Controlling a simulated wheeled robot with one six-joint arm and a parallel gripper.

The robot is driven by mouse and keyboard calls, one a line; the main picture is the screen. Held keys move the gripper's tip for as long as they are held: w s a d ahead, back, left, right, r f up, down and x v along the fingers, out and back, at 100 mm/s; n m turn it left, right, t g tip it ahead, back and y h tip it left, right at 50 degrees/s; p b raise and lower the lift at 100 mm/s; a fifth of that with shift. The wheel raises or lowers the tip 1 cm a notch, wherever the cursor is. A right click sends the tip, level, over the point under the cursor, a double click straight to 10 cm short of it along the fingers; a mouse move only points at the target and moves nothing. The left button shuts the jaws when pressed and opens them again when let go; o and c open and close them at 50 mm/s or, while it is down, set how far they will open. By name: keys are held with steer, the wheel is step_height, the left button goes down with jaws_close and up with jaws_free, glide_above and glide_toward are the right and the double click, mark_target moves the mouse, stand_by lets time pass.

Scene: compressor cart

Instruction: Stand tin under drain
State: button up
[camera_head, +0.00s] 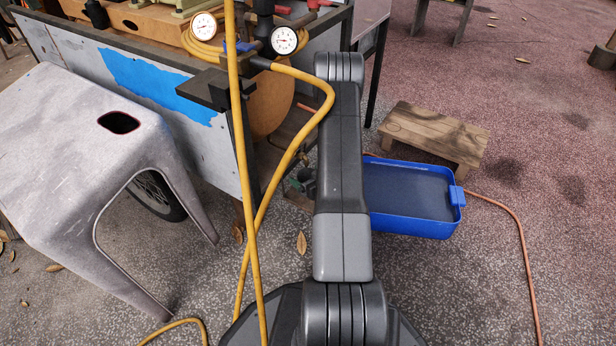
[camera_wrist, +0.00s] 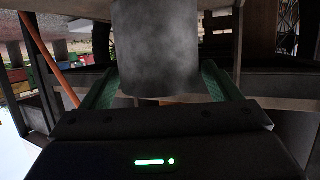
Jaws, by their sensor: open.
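A grey, mottled cylinder, which looks like the tin (camera_wrist: 155,50), stands between the two green fingers of my gripper (camera_wrist: 160,88) in the wrist view. Its top is cut off by the picture edge. My gripper is open, with a finger on either side of the tin; I cannot tell whether either touches it. In the head view my arm covers most of my gripper and the tin. The rounded brown tank (camera_head: 272,105) sits within the cart frame beside my arm. A small fitting (camera_head: 305,158) shows low beside the arm; I cannot tell whether it is the drain.
A pale stool (camera_head: 60,130) stands at the left. Yellow hose (camera_head: 242,150) hangs across the front of the cart. Right of my arm are a blue tray (camera_head: 415,229) and a low wooden stool (camera_head: 440,130). An orange hose (camera_head: 520,230) crosses otherwise open floor at the right.

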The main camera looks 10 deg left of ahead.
steer(key=p+v, duration=0.4)
steer(key=v, duration=0.8)
stand_by(1.9)
